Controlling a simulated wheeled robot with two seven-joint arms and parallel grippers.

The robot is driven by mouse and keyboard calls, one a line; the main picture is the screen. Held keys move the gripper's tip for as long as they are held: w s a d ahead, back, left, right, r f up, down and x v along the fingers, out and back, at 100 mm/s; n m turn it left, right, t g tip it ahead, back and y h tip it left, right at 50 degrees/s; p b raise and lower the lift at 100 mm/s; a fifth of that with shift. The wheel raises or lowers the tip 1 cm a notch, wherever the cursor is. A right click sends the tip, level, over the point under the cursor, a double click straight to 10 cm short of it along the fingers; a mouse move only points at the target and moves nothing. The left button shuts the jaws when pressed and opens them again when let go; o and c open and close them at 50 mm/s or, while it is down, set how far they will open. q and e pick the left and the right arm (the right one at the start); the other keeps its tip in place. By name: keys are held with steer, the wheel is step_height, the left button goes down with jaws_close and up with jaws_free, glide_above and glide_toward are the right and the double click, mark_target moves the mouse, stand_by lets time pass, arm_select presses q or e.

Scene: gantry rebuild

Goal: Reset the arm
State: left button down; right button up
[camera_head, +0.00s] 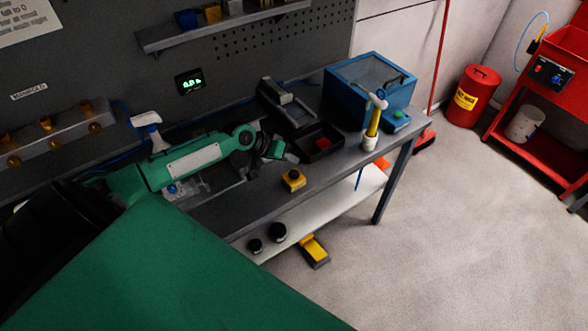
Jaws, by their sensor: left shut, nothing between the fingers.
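My left arm (195,162), green with a white label plate, comes in from the left and stretches over the workbench (240,210). Its dark wrist ends in my left gripper (290,157). The gripper is small in the picture, shut and empty. It is above the bench, left of the black tray (325,153) and above and behind a yellow box with a dark top (293,180) in the picture. Whether it touches anything is hard to tell. My right gripper is out of view. A large green surface in the foreground hides the near left part of the bench.
A blue case (345,100) stands at the bench's right end. A hammer with a yellow handle (374,122) stands upright in a white cup (369,143). A spray bottle (147,121) stands behind my arm. A red bin (472,98) and red cart (550,85) are right; the floor between is clear.

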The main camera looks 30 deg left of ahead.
arm_select(q)
steer(key=shift+r, duration=0.7)
steer(key=shift+f, duration=0.1)
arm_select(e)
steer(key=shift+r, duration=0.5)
